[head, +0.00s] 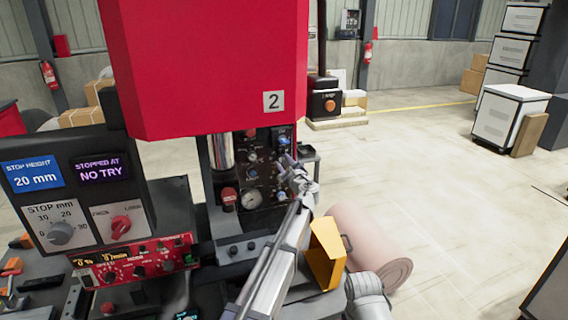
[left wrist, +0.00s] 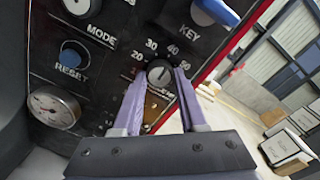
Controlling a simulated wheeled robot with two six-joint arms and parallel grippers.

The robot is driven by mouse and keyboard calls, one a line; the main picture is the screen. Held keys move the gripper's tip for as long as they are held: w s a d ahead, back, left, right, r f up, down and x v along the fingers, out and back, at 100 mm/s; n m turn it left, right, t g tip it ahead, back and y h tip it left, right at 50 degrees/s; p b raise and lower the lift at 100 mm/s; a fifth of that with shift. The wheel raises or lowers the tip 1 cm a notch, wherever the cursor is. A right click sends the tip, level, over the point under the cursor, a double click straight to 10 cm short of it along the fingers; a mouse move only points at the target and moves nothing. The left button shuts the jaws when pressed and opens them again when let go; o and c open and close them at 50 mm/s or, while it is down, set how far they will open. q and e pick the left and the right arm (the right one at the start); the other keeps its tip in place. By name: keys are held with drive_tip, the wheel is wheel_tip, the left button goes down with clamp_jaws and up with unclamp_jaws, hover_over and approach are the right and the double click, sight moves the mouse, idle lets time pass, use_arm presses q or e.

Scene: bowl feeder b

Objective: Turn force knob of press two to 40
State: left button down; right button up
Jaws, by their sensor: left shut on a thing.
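My left gripper (head: 289,165) is at the right side of this panel. In the left wrist view, the force knob (left wrist: 159,73) is a small round dark knob with a pale mark. A scale of 20, 30, 40 and 50 arcs around it. The two purple fingers of my left gripper (left wrist: 159,80) are shut on the knob from both sides. The exact pointer reading is hard to tell, and the label below is partly hidden. My right gripper is not in view.
A MODE knob (left wrist: 80,5), a blue RESET button (left wrist: 74,54), a blue KEY switch (left wrist: 216,11) and a gauge (left wrist: 54,108) surround the knob. Open floor lies to the right.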

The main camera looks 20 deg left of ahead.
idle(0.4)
use_arm(q)
drive_tip(key=shift+c, duration=2.2)
unclamp_jaws()
drive_tip(key=v, duration=0.8)
